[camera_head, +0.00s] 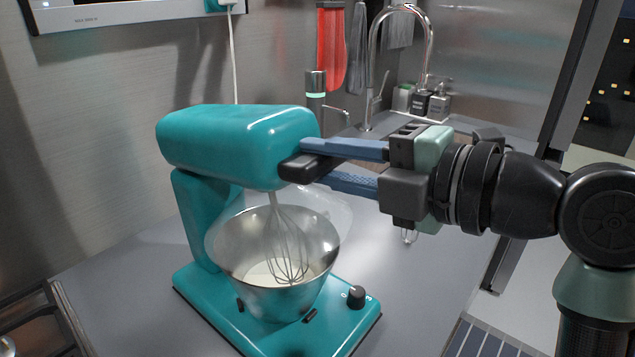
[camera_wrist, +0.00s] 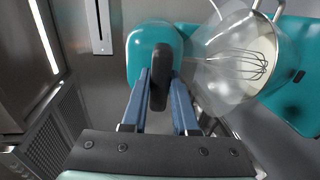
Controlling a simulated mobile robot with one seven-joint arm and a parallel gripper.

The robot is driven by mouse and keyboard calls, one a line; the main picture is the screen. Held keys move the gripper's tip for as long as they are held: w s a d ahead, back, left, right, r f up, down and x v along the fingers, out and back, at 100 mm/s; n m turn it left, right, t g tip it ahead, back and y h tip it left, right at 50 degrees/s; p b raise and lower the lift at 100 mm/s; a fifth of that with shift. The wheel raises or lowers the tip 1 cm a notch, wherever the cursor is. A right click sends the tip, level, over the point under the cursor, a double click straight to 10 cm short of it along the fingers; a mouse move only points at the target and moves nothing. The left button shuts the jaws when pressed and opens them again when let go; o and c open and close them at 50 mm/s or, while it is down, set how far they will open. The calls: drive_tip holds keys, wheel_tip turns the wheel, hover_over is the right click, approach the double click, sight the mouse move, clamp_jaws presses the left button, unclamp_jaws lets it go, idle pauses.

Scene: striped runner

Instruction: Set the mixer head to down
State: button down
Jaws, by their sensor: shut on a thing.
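The teal stand mixer (camera_head: 226,140) stands on the grey counter, and its head (camera_wrist: 155,45) also shows in the wrist view. The head looks roughly level, over the steel bowl (camera_head: 250,240). The wire whisk (camera_head: 286,245) hangs from the head into the bowl, which holds something whitish. My gripper (camera_head: 318,170) reaches in from the right at the front of the head. Its blue fingers are shut on the black handle (camera_head: 300,168) there. In the wrist view the handle (camera_wrist: 160,80) lies between my fingers (camera_wrist: 160,85).
A clear guard (camera_head: 335,207) rims the bowl. A black knob (camera_head: 356,297) sits on the mixer base. A sink tap (camera_head: 373,70), soap bottles (camera_head: 438,102) and a dark cylinder (camera_head: 316,95) stand behind. The counter right of the mixer (camera_head: 425,275) is clear.

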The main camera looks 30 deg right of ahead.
sight(332, 240)
drive_tip(key=shift+t+y, duration=0.3)
drive_tip(key=shift+t, duration=0.6)
drive_tip(key=shift+s+d+f+b, duration=0.1)
drive_tip(key=shift+s+f+b, duration=0.1)
drive_tip(key=shift+f+b, duration=1.4)
drive_tip(key=shift+s+d+f+b, duration=0.15)
drive_tip(key=shift+f+b, duration=0.7)
drive_tip(key=shift+b, duration=1.4)
drive_tip(key=shift+a+f, duration=0.15)
drive_tip(key=c, duration=0.7)
unclamp_jaws()
drive_tip(key=shift+s, duration=0.1)
drive_tip(key=b+v, duration=0.1)
drive_tip(key=v, duration=1.2)
